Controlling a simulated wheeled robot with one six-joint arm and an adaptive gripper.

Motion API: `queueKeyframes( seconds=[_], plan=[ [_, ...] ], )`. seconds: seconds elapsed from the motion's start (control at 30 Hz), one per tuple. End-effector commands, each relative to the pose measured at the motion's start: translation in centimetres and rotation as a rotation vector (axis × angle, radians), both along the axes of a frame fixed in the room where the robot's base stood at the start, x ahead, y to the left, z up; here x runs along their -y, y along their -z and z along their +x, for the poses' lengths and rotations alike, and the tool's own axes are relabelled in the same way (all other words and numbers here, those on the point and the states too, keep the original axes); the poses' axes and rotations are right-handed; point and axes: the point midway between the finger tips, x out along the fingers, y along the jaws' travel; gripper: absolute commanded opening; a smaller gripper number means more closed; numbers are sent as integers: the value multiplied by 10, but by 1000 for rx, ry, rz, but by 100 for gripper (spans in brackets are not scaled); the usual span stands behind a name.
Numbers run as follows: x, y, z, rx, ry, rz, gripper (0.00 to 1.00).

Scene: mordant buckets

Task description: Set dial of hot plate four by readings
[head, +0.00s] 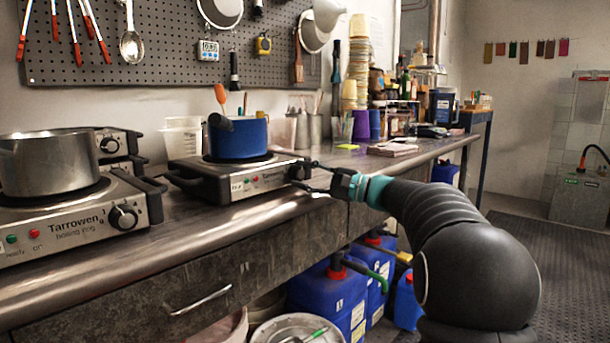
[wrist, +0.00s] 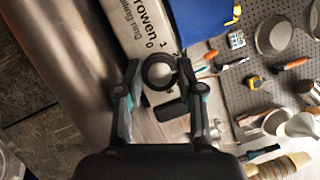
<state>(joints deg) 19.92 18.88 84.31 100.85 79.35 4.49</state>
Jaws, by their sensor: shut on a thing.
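A hot plate (head: 265,181) with a steel front panel stands on the bench in the middle of the head view, a blue pot (head: 240,140) on top. A small label at its left front is too small to read. Its black dial (head: 297,172) is at the right end of the panel. My gripper (head: 304,177) reaches in from the right, its fingers around this dial. In the wrist view my gripper (wrist: 159,76) is shut on the dial (wrist: 159,58), one finger on each side. Dial marks 0 and 1 show beside it; the pointer is not clear.
Another hot plate (head: 70,228) with a steel pot (head: 50,164) stands at left, a further one partly hidden behind it. A white jug (head: 183,138) is behind. A digital display (head: 208,50) hangs on the pegboard (head: 150,68). Blue canisters (head: 330,292) stand below.

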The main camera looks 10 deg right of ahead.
Motion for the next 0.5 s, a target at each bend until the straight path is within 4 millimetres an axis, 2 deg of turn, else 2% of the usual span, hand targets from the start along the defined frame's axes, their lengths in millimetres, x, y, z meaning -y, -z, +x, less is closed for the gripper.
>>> queueKeyframes(
  seconds=[0.5],
  plan=[
    [0,1,0,-85,1,115,3]
  ],
)
